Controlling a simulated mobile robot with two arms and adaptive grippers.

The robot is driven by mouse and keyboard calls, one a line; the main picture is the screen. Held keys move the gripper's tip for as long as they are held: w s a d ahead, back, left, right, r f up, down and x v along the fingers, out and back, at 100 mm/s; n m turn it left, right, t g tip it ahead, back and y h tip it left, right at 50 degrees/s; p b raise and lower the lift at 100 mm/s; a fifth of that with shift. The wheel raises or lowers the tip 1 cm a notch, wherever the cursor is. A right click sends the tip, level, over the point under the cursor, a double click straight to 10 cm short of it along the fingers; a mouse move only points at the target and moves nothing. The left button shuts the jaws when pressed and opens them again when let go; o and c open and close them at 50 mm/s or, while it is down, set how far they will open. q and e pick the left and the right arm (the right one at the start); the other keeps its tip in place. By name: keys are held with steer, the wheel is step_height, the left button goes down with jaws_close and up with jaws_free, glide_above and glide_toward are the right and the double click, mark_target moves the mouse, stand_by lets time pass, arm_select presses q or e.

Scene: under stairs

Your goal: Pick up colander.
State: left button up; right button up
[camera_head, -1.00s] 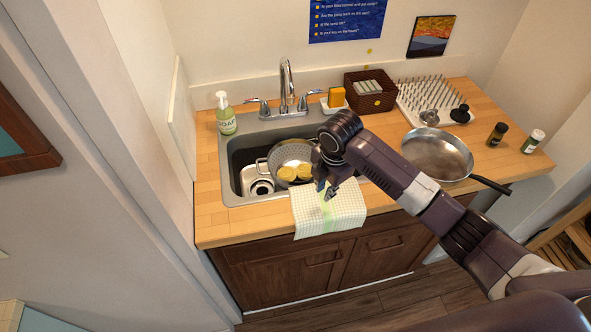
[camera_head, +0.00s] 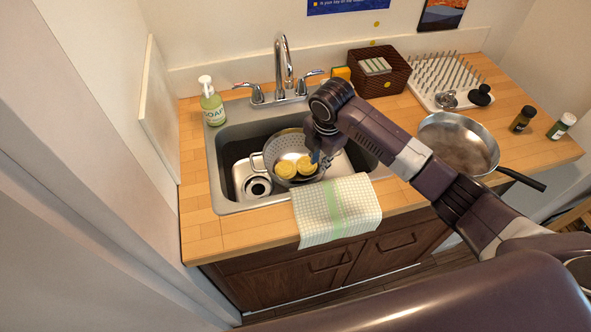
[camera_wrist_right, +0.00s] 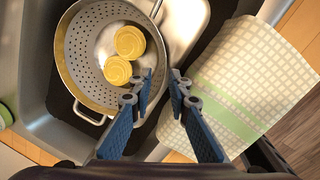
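The grey metal colander (camera_head: 290,143) sits in the sink basin, with two round yellow pieces (camera_head: 285,170) inside it. In the right wrist view the colander (camera_wrist_right: 85,62) is at upper left, its rim, holes and a wire handle showing. My right gripper (camera_head: 322,158) is over the colander's right side in the head view. In the right wrist view its two blue fingers (camera_wrist_right: 163,90) are apart with nothing between them, and the left finger is close to the colander's rim. I cannot tell if it touches. My left gripper is not in view.
The sink (camera_head: 220,160) has a faucet (camera_head: 282,65) behind it. A checkered towel (camera_head: 335,212) hangs over its front edge. A soap bottle (camera_head: 211,104) stands at left; a pan (camera_head: 455,145), basket (camera_head: 402,72) and drying rack (camera_head: 430,95) stand at right.

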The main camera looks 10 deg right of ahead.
mark_target(318, 173)
step_height(318, 173, down, 3)
steer(key=shift+r+b, duration=0.2)
steer(key=shift+b, duration=0.7)
steer(key=shift+w+f, duration=0.2)
steer(key=shift+f, duration=0.1)
step_height(318, 173, down, 2)
steer(key=shift+w+f, duration=0.1)
steer(key=shift+f+p, duration=0.35)
steer(key=shift+p, duration=0.05)
steer(key=f, duration=0.1)
steer(key=f+p, duration=0.1)
steer(key=f, duration=0.1)
steer(key=shift+w+f, duration=0.2)
steer(key=shift+f, duration=0.1)
steer(key=shift+w+f, duration=0.1)
steer(key=shift+f, duration=0.45)
jaws_close()
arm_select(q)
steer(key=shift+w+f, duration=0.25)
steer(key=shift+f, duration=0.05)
